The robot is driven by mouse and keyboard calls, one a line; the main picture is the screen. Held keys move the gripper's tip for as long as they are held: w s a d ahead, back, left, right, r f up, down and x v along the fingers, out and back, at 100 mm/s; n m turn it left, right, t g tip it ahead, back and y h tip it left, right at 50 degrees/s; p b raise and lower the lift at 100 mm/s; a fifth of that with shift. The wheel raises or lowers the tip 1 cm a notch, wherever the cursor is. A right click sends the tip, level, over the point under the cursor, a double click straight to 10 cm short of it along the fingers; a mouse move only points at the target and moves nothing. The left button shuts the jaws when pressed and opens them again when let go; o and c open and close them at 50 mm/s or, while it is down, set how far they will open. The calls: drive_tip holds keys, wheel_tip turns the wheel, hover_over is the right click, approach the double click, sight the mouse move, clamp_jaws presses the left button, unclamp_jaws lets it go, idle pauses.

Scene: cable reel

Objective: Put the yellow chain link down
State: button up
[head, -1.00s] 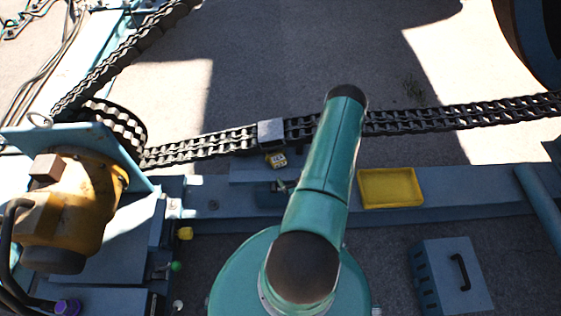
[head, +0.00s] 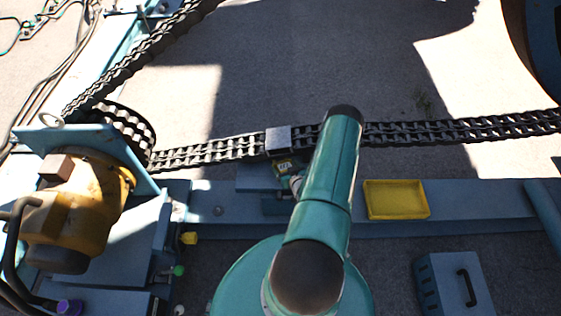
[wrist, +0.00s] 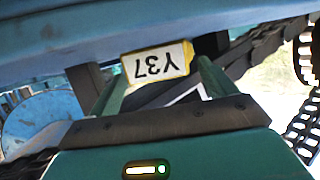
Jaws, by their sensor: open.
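In the head view the yellow link (head: 284,167) is just in front of the grey block on the chain, at the blue ledge. My arm hides most of my gripper there; a small part of my wrist shows at the link. I cannot tell whether the fingers touch the link, or exactly what it rests on.
A dark chain (head: 450,131) runs across behind, with a grey block (head: 278,140) on it. A yellow tray (head: 396,200) sits on the blue beam (head: 475,198) to the right. A blue box (head: 455,285) with a handle stands front right. A yellow-brown motor (head: 85,205) is at left.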

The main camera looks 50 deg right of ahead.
drive_tip(key=shift+w+d+f, duration=0.1)
drive_tip(key=shift+w, duration=0.15)
drive_tip(key=c, duration=1.3)
drive_tip(key=shift+c, duration=0.9)
drive_tip(key=shift+w, duration=0.1)
